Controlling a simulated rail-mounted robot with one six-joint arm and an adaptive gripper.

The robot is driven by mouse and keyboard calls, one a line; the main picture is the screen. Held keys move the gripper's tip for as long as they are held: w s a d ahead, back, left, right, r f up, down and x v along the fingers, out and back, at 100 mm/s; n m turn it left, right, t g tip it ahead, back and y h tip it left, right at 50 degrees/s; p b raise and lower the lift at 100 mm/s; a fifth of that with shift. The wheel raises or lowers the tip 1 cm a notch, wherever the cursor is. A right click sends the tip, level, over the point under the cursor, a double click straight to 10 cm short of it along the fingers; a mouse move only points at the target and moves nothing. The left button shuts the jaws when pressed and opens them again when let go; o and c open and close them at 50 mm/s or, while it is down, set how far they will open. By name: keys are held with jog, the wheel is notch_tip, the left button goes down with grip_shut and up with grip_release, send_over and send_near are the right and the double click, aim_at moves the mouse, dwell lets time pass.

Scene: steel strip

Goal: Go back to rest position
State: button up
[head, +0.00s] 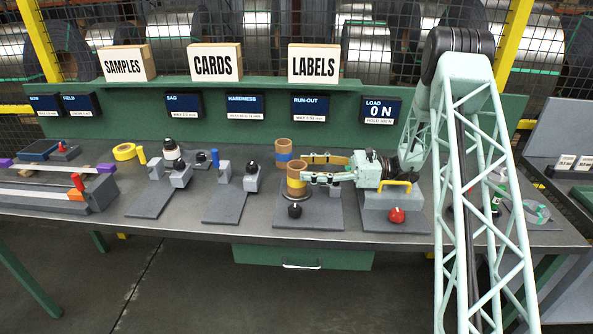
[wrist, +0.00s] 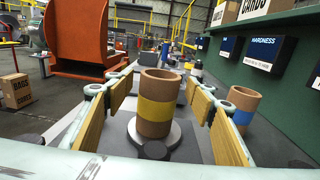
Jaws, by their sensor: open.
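My gripper (head: 305,168) is open, its two padded fingers pointing left at the run-out stand. A brown tube with a yellow band (head: 297,181) stands upright on a round base below the LABELS box. In the wrist view the yellow-banded tube (wrist: 157,105) shows between the two yellow-padded fingers, with a gap on each side. A second brown tube with a blue band (head: 284,152) stands behind it; in the wrist view the blue-banded tube (wrist: 240,105) is outside the right finger. My arm comes in from the right of the bench.
The grey bench (head: 190,225) holds several test fixtures left of the stand. A fixture with a yellow handle and red knob (head: 397,215) sits under my gripper's wrist. A green back panel (head: 270,140) carries displays and the SAMPLES, CARDS and LABELS boxes. The space above the bench front is free.

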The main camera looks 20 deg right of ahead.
jog(key=shift+v, duration=0.85)
notch_tip(320, 180, up, 7)
jog(key=s+d+p, duration=0.2)
jog(key=d+p, duration=0.1)
jog(key=p, duration=0.2)
jog(key=s+a+r+n+g+h, duration=0.3)
jog(key=s+a+r+n, duration=0.2)
jog(key=s+a+r, duration=0.45)
jog(key=s+a+r+n+g+h, duration=0.35)
jog(key=s+a+r, duration=0.25)
jog(key=s, duration=0.6)
jog(key=s+d+r+n+t+h, duration=0.1)
jog(key=s+d+r+n+h, duration=0.1)
jog(key=s, duration=0.8)
jog(key=s+d+r+n+t+h, duration=0.2)
jog(key=s+n+h, duration=0.3)
jog(key=s, duration=0.6)
jog(key=s+d+r+n+t+h, duration=0.2)
jog(key=s+r+n+h, duration=0.1)
jog(key=s, duration=0.8)
jog(key=shift+s+n+h, duration=0.15)
jog(key=shift+n+h, duration=0.3)
jog(key=shift+n, duration=0.7)
